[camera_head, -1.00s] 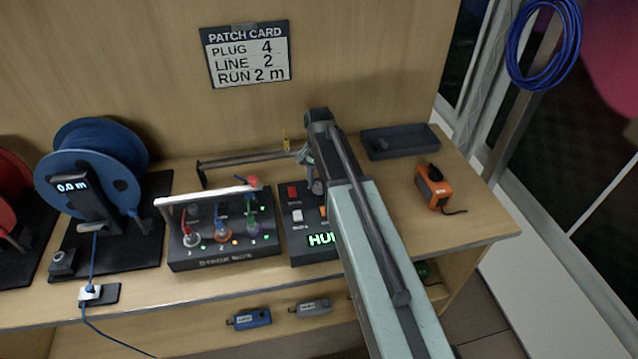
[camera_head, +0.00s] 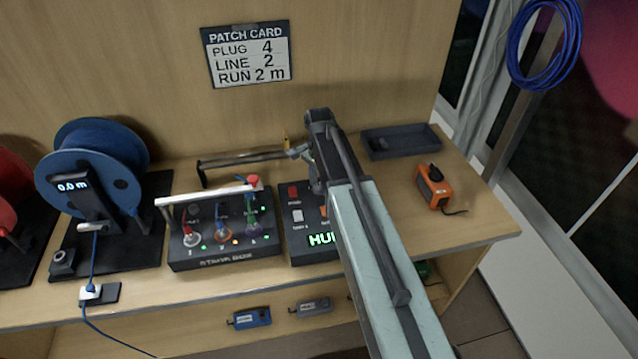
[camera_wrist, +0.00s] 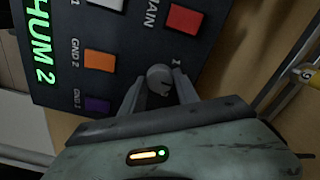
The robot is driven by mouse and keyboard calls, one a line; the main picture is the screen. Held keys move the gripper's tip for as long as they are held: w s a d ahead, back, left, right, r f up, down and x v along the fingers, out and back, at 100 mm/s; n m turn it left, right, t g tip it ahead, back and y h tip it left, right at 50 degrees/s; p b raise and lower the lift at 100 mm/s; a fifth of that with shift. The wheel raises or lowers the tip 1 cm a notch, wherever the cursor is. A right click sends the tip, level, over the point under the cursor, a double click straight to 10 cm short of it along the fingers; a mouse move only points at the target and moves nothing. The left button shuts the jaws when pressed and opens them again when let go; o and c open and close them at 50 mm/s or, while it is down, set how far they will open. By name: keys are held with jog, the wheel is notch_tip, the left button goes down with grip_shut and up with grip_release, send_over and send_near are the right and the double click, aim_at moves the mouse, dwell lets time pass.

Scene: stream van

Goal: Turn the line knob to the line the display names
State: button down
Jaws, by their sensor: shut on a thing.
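The dark control box (camera_head: 313,256) stands on the bench, partly covered by my arm. Its display (camera_wrist: 42,48) glows green and reads HUM 2 in the wrist view; the head view shows only its first letters. The grey round knob (camera_wrist: 159,77) sits between the two fingers of my gripper (camera_wrist: 160,88), which is shut on it. A small mark near the knob is hard to read. Beside the knob are a red button (camera_wrist: 183,20) labelled MAIN, an orange one (camera_wrist: 99,61) labelled GND 2 and a purple one (camera_wrist: 96,105). In the head view my arm hides the knob.
The patch card (camera_head: 246,55) on the wall reads plug 4, line 2, run 2 m. A box with cables and a pale handle (camera_head: 225,249) stands to the left. A grey tray (camera_head: 400,141) and an orange device (camera_head: 434,188) lie to the right.

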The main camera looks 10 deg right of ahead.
aim_at(319, 186)
jog(key=c, duration=0.9)
grip_release()
notch_tip(319, 186, up, 8)
jog(key=p, duration=0.8)
jog(key=shift+f, duration=0.1)
